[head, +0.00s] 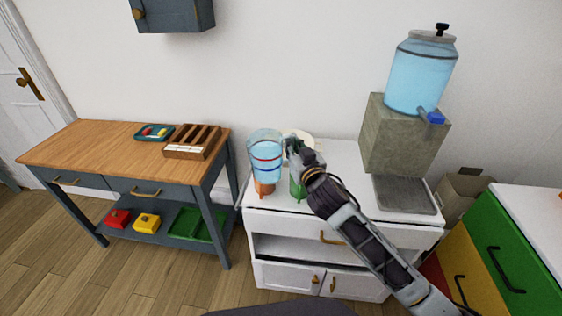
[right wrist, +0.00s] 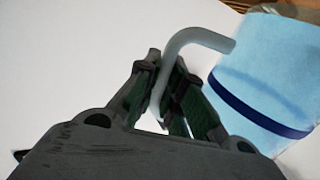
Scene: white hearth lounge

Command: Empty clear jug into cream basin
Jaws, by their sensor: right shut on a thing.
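The clear jug (head: 265,146) is above the left part of the white cabinet in the head view, looking light blue with a red and a blue band. It looks roughly upright. My right gripper (head: 292,150) is beside it on the right. In the right wrist view, my right gripper (right wrist: 160,100) is shut on the jug's pale bent handle (right wrist: 196,38), and the jug's blue body (right wrist: 265,75) is at the right. The cream basin (head: 300,135) is behind my gripper, mostly hidden by it. My left gripper is out of view.
An orange object (head: 263,187) and a green object (head: 297,186) stand on the cabinet top (head: 340,212) below the jug and gripper. A water dispenser (head: 420,75) on a stone block (head: 398,138) stands at the right. A wooden-topped table (head: 95,150) is left.

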